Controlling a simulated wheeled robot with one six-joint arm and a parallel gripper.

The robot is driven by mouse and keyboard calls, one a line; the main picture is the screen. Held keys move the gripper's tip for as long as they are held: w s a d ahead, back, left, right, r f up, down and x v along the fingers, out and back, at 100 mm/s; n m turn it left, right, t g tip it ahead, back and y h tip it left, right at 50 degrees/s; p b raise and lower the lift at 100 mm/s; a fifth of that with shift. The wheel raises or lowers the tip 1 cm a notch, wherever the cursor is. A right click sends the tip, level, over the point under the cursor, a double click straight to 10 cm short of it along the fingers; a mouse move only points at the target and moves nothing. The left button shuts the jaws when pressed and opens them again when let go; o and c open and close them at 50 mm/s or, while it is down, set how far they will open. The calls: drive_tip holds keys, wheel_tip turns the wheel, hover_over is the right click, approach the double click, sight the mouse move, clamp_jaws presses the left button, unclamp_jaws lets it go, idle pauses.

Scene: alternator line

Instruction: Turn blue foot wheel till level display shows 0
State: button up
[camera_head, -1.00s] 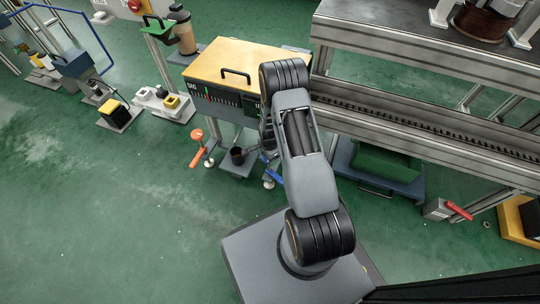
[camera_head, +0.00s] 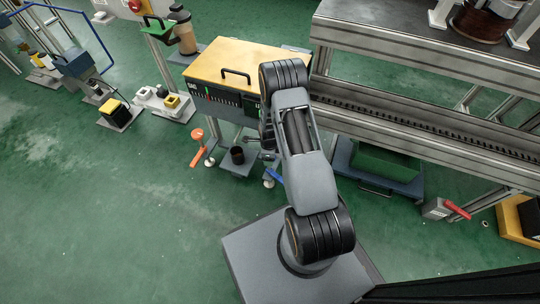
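The blue foot wheel (camera_head: 275,176) shows low under the yellow-topped cabinet, just left of my arm's middle link. It is small, and my arm may cover part of it. The level display (camera_head: 222,98) is the dark panel on the cabinet's front, with a row of light marks and one green mark towards its left. Its right end is behind my arm, and I cannot read its value. My gripper (camera_head: 254,139) is mostly hidden behind my arm; only a small grey part shows above and left of the blue wheel. I cannot tell whether its fingers are open or touching anything.
The conveyor frame (camera_head: 420,150) and a green bin (camera_head: 385,163) are at right. Green floor at lower left is clear.

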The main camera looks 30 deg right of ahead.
drive_tip(key=shift+w, duration=0.1)
idle(0.4)
drive_tip(key=o, duration=0.7)
drive_tip(key=shift+a, duration=0.1)
drive_tip(key=shift+c, duration=0.2)
drive_tip(key=shift+o, duration=1.3)
wheel_tip(320, 180, up, 14)
drive_tip(key=p, duration=0.5)
drive_tip(key=shift+f, duration=0.1)
